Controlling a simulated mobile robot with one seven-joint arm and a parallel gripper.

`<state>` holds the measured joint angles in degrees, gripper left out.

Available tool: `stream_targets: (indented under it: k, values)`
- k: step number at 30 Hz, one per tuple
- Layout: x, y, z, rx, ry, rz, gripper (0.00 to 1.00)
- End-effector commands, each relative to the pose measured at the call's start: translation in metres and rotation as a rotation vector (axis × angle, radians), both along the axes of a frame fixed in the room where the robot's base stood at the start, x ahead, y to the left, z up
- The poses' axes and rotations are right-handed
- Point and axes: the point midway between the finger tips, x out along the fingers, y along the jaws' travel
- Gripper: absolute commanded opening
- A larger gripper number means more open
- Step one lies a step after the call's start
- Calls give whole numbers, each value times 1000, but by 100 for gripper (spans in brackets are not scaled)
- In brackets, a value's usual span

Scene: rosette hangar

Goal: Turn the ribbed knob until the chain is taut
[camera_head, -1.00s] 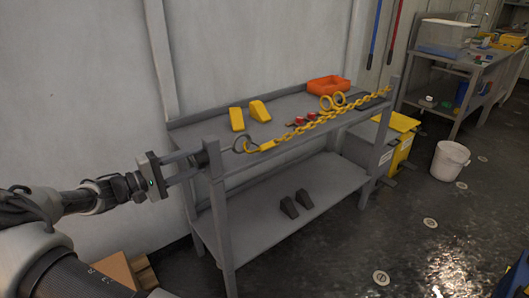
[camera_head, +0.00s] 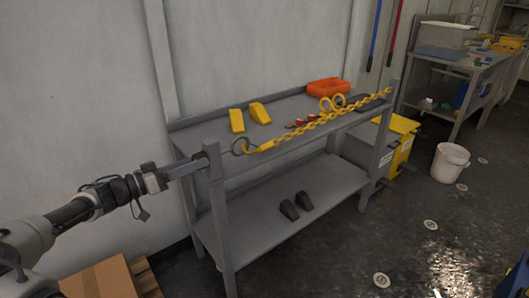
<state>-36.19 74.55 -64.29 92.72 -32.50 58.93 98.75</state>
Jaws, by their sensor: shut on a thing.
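The yellow chain (camera_head: 322,118) runs from a dark ring (camera_head: 240,146) near the left post (camera_head: 216,205) to the top of the right post (camera_head: 389,97). It lies along a nearly straight line above the bench's front edge, with little visible sag. My gripper (camera_head: 200,160) is at the outer left side of the left post, its fingers pointing right toward the post top. It is shut on the ribbed knob, which the fingers largely hide.
Dark wedges (camera_head: 289,210) lie on the lower shelf. A cardboard box (camera_head: 100,278) stands below my arm. A white bucket (camera_head: 450,162) stands on the floor at right.

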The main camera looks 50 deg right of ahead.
Motion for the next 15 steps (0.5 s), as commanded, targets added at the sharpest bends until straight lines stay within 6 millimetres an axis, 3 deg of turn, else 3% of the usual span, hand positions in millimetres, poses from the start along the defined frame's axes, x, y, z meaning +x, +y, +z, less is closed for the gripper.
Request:
stream_targets:
  k: [3,12,15]
  values:
    - [1,0,3,-38,-123,2,6]
    - [1,0,2,-44,-157,2,6]
    - [1,0,2,-76,-271,4,6]
